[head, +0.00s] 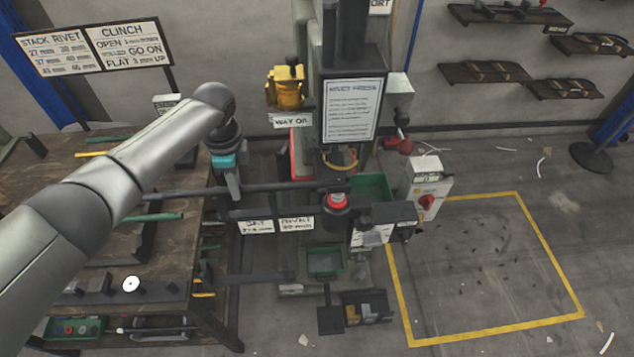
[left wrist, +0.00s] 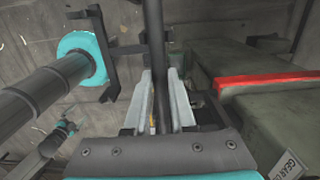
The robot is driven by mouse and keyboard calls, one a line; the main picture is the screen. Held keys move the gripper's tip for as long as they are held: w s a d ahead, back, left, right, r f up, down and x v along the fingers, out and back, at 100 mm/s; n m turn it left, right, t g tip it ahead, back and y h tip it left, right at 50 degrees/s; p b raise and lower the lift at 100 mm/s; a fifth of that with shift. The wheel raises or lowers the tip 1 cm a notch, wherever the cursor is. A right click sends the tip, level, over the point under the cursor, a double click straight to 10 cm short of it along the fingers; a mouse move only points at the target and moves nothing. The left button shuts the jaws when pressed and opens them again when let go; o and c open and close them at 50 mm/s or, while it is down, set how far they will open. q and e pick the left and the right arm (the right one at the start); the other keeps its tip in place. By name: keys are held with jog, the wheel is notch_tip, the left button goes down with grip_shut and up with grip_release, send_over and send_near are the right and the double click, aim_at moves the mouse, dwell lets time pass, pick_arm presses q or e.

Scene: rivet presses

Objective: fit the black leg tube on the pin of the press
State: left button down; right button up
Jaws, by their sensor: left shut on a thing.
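The black leg tube (head: 285,187) lies almost level across the middle of the head view. My left gripper (head: 233,190) is shut on it, left of the press. In the left wrist view the tube (left wrist: 158,50) runs between the two pale fingers of the gripper (left wrist: 163,110). The rivet press (head: 352,110) stands at centre with a white notice on its front. A red-topped black post (head: 337,201) sits low on the press, close to the tube's right end. I cannot tell whether they touch, and no bare pin shows clearly.
A wooden bench (head: 90,225) with rods and parts stands at left. Label plates (head: 277,225) hang below the tube. A green bin (head: 372,188) and a grey switch box (head: 425,190) flank the press at right. The yellow-outlined floor area (head: 485,265) is clear except for specks.

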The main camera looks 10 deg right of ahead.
pick_arm(q)
jog(key=c, duration=0.7)
grip_release()
jog(key=shift+r, duration=0.1)
jog(key=r, duration=1)
jog(key=r+p, duration=0.1)
jog(key=r, duration=0.4)
jog(key=shift+d, duration=0.3)
